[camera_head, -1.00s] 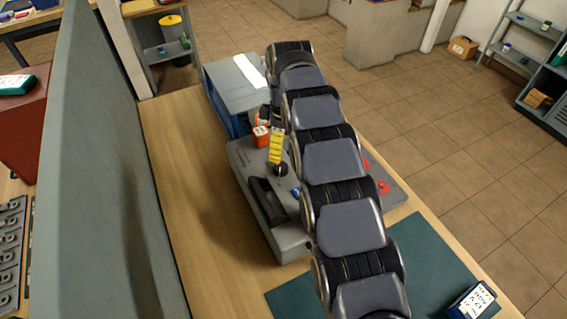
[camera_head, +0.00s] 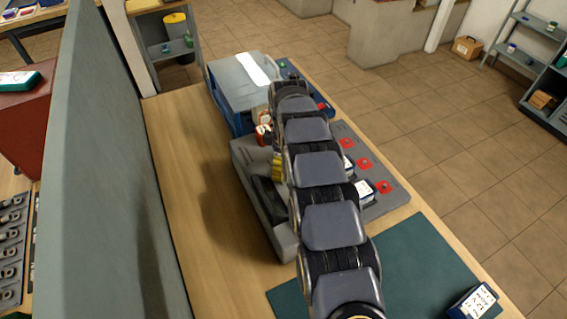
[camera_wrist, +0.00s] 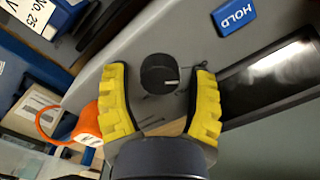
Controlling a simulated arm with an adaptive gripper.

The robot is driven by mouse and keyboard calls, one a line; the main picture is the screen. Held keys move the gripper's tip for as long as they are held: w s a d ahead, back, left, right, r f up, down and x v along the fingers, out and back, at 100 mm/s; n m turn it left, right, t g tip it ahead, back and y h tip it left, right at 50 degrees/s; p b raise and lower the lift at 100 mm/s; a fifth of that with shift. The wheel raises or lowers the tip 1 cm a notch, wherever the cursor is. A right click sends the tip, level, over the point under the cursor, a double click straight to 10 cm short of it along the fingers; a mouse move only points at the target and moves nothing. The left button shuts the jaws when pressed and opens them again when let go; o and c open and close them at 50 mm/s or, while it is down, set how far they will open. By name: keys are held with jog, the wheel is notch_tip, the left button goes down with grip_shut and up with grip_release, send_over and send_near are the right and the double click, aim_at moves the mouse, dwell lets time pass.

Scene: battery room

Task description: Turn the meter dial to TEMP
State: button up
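The meter is a grey box (camera_head: 243,160) on the workbench, largely covered by my arm in the head view. In the wrist view its black round dial (camera_wrist: 159,74) has a pale pointer mark and lies between and a little beyond my yellow fingertips. My gripper (camera_wrist: 165,80) is open, with one finger on each side of the dial and a visible gap to it. In the head view only a bit of my yellow gripper (camera_head: 277,166) shows behind the arm. A blue HOLD button (camera_wrist: 235,16) and a dark display (camera_wrist: 268,76) are on the meter's face. I cannot read a TEMP label.
An orange tagged item (camera_wrist: 87,127) sits close outside my left finger in the wrist view. A blue-grey case (camera_head: 240,80) stands behind the meter. A grey tray (camera_head: 395,195) with red squares and a green mat (camera_head: 420,250) lie to the right.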

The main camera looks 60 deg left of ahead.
jog(key=c, duration=0.7)
jog(key=shift+m, duration=0.3)
jog(key=m, duration=0.3)
jog(key=shift+m, duration=0.4)
jog(key=m, duration=1.6)
jog(key=shift+m, duration=0.3)
